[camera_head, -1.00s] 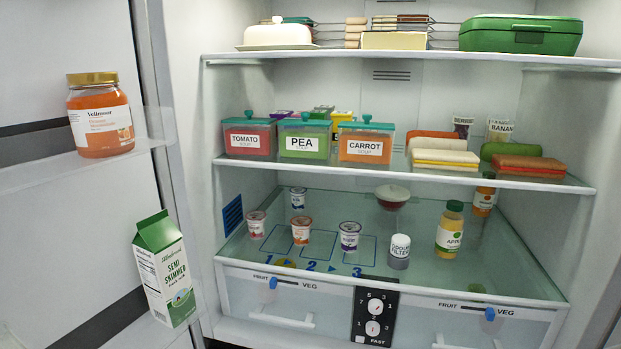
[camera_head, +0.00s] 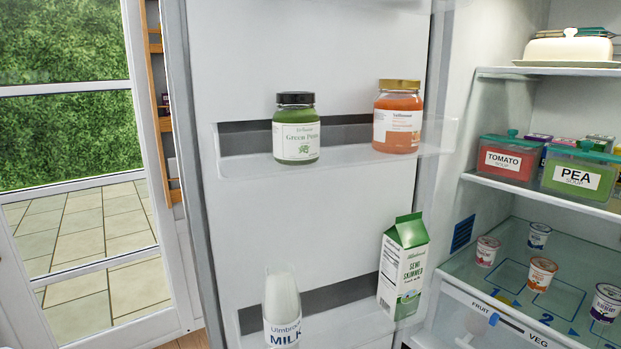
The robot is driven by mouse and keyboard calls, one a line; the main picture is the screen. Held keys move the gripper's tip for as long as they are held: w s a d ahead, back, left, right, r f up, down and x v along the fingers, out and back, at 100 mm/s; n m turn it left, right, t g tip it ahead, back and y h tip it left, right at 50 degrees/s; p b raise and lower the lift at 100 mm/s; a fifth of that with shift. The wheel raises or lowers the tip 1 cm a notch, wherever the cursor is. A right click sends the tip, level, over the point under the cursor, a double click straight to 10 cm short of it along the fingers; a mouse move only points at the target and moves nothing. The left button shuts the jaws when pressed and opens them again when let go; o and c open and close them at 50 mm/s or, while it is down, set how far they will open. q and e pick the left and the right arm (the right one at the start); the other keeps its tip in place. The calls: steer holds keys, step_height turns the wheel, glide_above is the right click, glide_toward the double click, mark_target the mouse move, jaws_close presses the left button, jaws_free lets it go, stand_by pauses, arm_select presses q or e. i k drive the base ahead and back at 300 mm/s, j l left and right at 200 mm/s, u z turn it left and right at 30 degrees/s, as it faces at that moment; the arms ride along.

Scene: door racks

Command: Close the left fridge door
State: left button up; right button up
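The left fridge door (camera_head: 235,232) stands open in the head view, its inner side facing me. Its outer edge runs down the left of the middle, and its hinge side meets the fridge at the right. Its upper shelf holds a green jar with a black lid (camera_head: 296,130) and an orange jar with a gold lid (camera_head: 397,118). Its lower shelf holds a milk bottle (camera_head: 282,308) and a green and white carton (camera_head: 403,268). Neither of my grippers shows in the view.
The fridge interior at the right holds a tomato soup box (camera_head: 509,158), a pea soup box (camera_head: 579,174), a butter dish (camera_head: 567,46) and several small pots. A glass door (camera_head: 78,189) with a paved patio and hedge behind it lies left of the fridge door.

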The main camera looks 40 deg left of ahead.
mark_target(227, 62)
steer(key=k+j+z, duration=0.2)
steer(key=k+j, duration=0.25)
steer(key=j, duration=0.25)
steer(key=k+j+z, duration=0.2)
steer(key=k+j, duration=0.3)
steer(key=j, duration=0.15)
steer(key=k+j+z, duration=0.15)
steer(key=j, duration=0.25)
steer(key=k+j+z, duration=0.2)
steer(key=j, duration=0.2)
steer(key=j+z, duration=0.15)
steer(key=j, duration=0.3)
steer(key=k+j+z, duration=0.15)
steer(key=j, duration=0.25)
steer(key=i+j+z, duration=0.15)
steer(key=j, duration=0.3)
steer(key=i+j+z, duration=0.1)
steer(key=j, duration=0.3)
steer(key=i+j, duration=0.15)
steer(key=j, duration=0.25)
steer(key=i+j+z, duration=0.15)
steer(key=j, duration=0.2)
steer(key=j+z, duration=0.2)
